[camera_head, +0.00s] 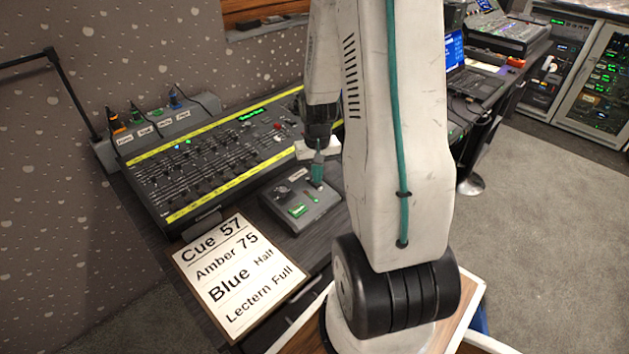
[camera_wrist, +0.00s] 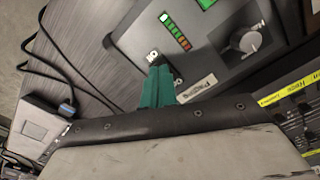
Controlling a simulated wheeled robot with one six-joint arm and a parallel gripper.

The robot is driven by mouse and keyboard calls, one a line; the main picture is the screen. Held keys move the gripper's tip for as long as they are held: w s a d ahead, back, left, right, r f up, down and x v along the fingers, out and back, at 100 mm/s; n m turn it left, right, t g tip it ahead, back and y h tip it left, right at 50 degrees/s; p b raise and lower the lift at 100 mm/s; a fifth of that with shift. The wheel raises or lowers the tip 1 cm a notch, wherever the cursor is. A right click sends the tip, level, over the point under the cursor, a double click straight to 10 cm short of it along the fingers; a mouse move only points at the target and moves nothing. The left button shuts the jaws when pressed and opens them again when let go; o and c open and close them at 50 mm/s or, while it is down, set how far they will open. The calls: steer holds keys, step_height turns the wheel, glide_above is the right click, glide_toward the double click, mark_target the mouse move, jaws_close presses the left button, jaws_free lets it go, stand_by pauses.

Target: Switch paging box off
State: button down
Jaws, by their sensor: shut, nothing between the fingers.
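The paging box (camera_head: 290,217) is a small dark grey box on the desk, in front of the fader console. In the wrist view, its top (camera_wrist: 215,55) shows a black knob (camera_wrist: 248,40), a row of coloured level lights (camera_wrist: 175,31), a green-lit patch (camera_wrist: 206,3) and a label reading "Paging" (camera_wrist: 197,88). A small switch with a pale marked plate (camera_wrist: 153,56) sits at my fingertips; the fingers partly hide it, so its position is unclear. My gripper (camera_head: 317,172) has teal fingers, shut and empty, pointing down at the box's right part. They also show in the wrist view (camera_wrist: 157,75). I cannot tell whether they touch the switch.
The fader console (camera_head: 190,170) with yellow strips lies behind the box. A cue card (camera_head: 240,275) lies at the front left. Black cables (camera_wrist: 70,65) and a grey device (camera_wrist: 38,128) lie on the desk beside the box. A laptop (camera_head: 475,82) stands at right.

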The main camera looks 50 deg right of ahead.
steer(key=shift+f, duration=0.3)
step_height(320, 180, up, 7)
stand_by(0.9)
steer(key=shift+s+a, duration=0.1)
stand_by(0.4)
steer(key=s+a+r+n, duration=0.2)
steer(key=s+a+r, duration=0.3)
steer(key=a, duration=0.3)
steer(key=s+a+r+n+t, duration=0.1)
steer(key=s+a+r+n, duration=0.1)
steer(key=s+a+r, duration=0.3)
steer(key=s+a+r+n, duration=0.2)
steer(key=s+a+r, duration=0.3)
steer(key=a+r, duration=0.5)
steer(key=shift+s+a+n, duration=0.25)
steer(key=shift+a+n, duration=0.05)
steer(key=shift+a, duration=0.5)
